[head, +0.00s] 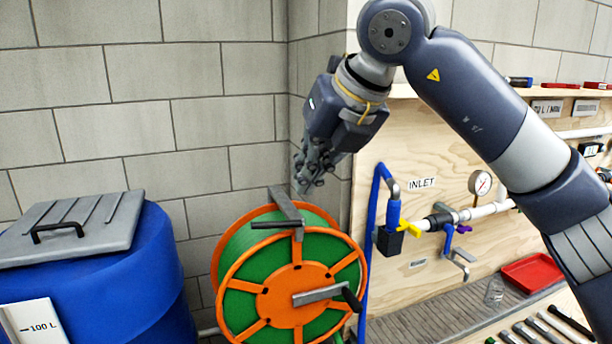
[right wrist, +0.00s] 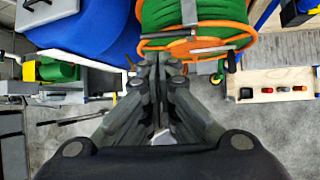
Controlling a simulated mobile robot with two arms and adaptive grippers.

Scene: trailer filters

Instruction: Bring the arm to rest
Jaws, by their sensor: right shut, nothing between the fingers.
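My right arm comes in from the right in the head view, bent at the elbow, and its gripper (head: 308,170) hangs in front of the grey block wall. The gripper is shut and empty, above the green and orange hose reel (head: 262,290). In the right wrist view the gripper (right wrist: 158,62) points toward the reel (right wrist: 195,14), with its fingers together and nothing between them. From these views I cannot tell the exact gap to the reel. My left gripper is not in view.
A blue barrel (head: 150,290) with a grey lid (head: 75,228) stands left of the reel. To the right, a plywood panel carries an inlet pipe with a gauge (head: 480,183). A red tray (head: 532,272) and several tools lie on the bench below.

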